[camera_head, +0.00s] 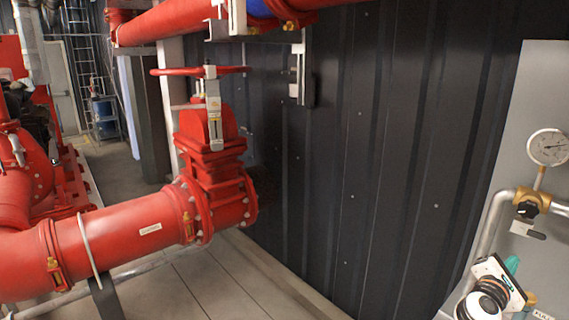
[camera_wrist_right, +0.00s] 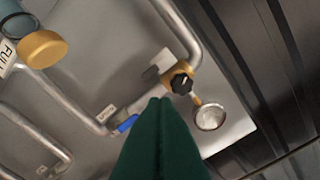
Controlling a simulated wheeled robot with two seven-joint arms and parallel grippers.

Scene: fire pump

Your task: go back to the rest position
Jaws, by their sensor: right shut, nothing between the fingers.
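My right gripper (camera_head: 512,264) is at the lower right of the head view, in front of the grey panel (camera_head: 541,95). Its teal-green fingers show behind the white and black wrist parts. In the right wrist view the dark green fingers (camera_wrist_right: 160,105) are pressed together, shut and empty. They overlap the picture of the pipework near a black knob (camera_wrist_right: 181,82), but I cannot tell how far off it is. My left gripper is not in view.
The panel carries a pressure gauge (camera_head: 548,147), a metal pipe (camera_head: 489,228) and a blue-handled valve (camera_wrist_right: 127,123). A dark corrugated wall (camera_head: 375,130) stands left of it. A big red pipe (camera_head: 125,235) with a gate valve (camera_head: 210,135) fills the left. A red pipe (camera_head: 170,20) runs overhead.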

